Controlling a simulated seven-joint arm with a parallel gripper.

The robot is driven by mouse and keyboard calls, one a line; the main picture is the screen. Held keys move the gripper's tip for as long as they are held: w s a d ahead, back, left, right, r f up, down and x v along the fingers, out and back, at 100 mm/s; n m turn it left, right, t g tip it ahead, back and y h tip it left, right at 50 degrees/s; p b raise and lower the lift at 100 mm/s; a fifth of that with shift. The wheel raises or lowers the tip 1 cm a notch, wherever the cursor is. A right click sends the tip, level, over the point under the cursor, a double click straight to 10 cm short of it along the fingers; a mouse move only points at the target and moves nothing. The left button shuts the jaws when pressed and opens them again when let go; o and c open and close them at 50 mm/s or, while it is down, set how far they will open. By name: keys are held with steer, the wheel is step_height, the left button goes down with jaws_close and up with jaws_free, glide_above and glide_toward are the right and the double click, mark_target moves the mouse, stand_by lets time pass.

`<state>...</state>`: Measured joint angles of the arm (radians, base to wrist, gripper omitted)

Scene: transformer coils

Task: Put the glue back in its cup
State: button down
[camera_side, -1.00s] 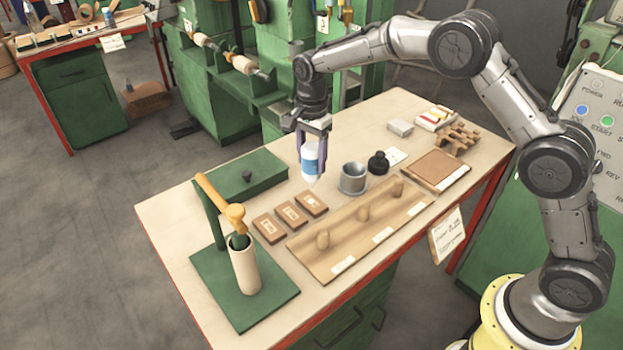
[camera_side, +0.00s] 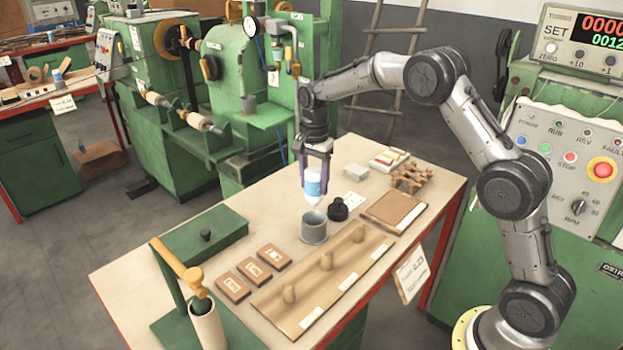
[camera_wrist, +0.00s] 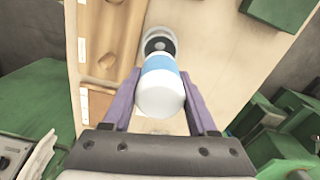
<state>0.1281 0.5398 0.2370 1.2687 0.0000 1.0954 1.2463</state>
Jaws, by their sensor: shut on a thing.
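The glue is a white bottle with a blue band (camera_side: 313,187), hanging upright with its narrow tip down. My gripper (camera_side: 314,179) is shut on it, with one finger on each side. In the side view the tip is above the grey metal cup (camera_side: 314,229), apart from it; the exact depth offset is hard to tell. The cup stands on the table beside the wooden board, and the glue is outside it. In the wrist view the bottle (camera_wrist: 160,88) is between my fingers (camera_wrist: 160,105) and hides part of a round grey and dark thing behind it.
A small black pot (camera_side: 338,210) stands close to the cup's right. The wooden board with pegs (camera_side: 345,262) lies in front.

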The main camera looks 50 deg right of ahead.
mark_target(314, 203)
steer(key=shift+f, duration=3.4)
steer(key=shift+c, duration=0.6)
jaws_free()
steer(key=shift+r, duration=0.1)
step_height(314, 203, up, 14)
steer(key=shift+f, duration=0.15)
